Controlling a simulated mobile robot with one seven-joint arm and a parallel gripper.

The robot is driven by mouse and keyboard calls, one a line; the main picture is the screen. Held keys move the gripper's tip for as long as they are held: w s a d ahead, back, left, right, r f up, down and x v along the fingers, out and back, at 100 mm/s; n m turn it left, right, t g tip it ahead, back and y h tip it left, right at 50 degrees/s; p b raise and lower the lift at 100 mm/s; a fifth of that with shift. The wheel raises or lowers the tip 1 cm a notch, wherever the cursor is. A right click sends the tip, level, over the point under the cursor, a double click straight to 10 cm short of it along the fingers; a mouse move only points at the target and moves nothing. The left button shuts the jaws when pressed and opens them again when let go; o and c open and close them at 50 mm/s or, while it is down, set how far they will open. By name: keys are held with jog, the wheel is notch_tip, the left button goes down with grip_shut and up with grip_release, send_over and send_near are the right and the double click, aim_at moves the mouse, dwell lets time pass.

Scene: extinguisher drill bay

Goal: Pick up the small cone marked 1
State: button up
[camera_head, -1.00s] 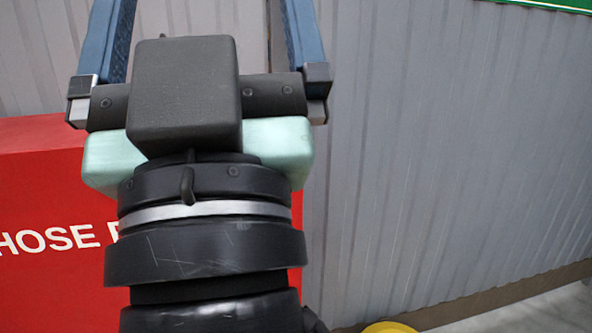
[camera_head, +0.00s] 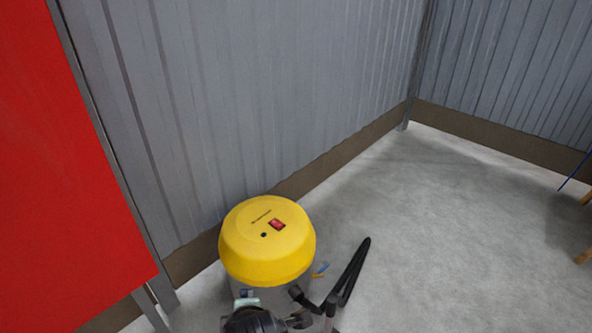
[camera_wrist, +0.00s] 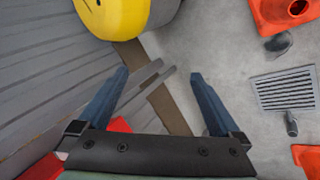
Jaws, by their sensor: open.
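My gripper (camera_wrist: 160,73) is open and empty in the wrist view, its two blue fingers apart above the floor by the wall. An orange cone (camera_wrist: 272,24) is cut off at the top right of that view, seen from above. Another orange piece (camera_wrist: 309,160), perhaps a second cone, is cut off at the lower right edge. No number shows on either, so I cannot tell which is marked 1. Both lie right of my gripper and apart from it. No cone shows in the head view.
A yellow-topped drum vacuum (camera_head: 267,240) stands by the grey corrugated wall (camera_head: 250,90); it also shows in the wrist view (camera_wrist: 118,14). A red cabinet (camera_head: 60,180) is at left. A floor grate (camera_wrist: 287,89) lies between the orange pieces. Open floor (camera_head: 450,240) extends right.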

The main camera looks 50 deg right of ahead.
jog(key=s+a+f+n+g+y+b, duration=0.1)
jog(key=s+f+g+b, duration=0.15)
jog(key=s+f, duration=0.4)
jog(key=s+a+f+n+g+y+b, duration=0.1)
jog(key=s+f+g+b, duration=0.2)
jog(key=f, duration=0.7)
jog(key=s+a+f+n+g+y+b, duration=0.1)
jog(key=s+f+b, duration=0.2)
jog(key=s+f, duration=0.45)
notch_tip(320, 180, down, 14)
jog(key=b, duration=0.8)
jog(key=shift+w+d+r, duration=0.15)
jog(key=shift+w, duration=0.3)
grip_shut()
